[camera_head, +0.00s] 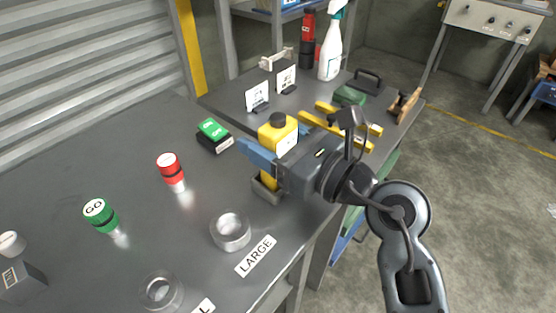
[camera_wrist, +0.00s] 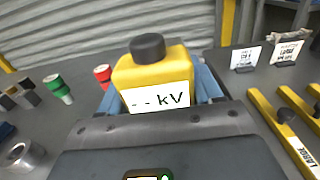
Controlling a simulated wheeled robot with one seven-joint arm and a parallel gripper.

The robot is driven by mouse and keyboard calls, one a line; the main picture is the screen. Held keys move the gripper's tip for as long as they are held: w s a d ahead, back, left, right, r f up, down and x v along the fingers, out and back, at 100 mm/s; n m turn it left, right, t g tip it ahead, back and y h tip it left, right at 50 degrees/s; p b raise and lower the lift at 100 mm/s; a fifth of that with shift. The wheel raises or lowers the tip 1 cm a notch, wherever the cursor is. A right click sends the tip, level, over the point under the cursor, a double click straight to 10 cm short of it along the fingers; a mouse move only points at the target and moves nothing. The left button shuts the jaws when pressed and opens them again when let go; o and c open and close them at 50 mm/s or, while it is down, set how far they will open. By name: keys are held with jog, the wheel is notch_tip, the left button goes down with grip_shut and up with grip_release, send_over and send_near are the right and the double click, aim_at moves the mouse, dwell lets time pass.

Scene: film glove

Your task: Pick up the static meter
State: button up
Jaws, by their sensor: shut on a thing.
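The static meter (camera_head: 278,136) is a yellow box with a black round knob on top and a white label. In the wrist view the meter (camera_wrist: 153,75) faces me upright and its label reads "-- kV". My gripper (camera_head: 272,160) is shut on its sides, with blue fingers left and right of it, also in the wrist view (camera_wrist: 155,95). The meter's lower part shows below the fingers, at or just above a small grey open holder (camera_head: 267,190). I cannot tell whether it still touches the holder.
A green-topped black block (camera_head: 214,135), a red cylinder (camera_head: 171,172) and a green "GO" cylinder (camera_head: 101,215) stand to the left. A metal ring (camera_head: 230,231) and a "LARGE" label (camera_head: 256,256) lie in front. Yellow bars (camera_head: 342,128), cards and a spray bottle (camera_head: 330,50) are behind.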

jog(key=c, duration=0.4)
jog(key=shift+r, duration=0.1)
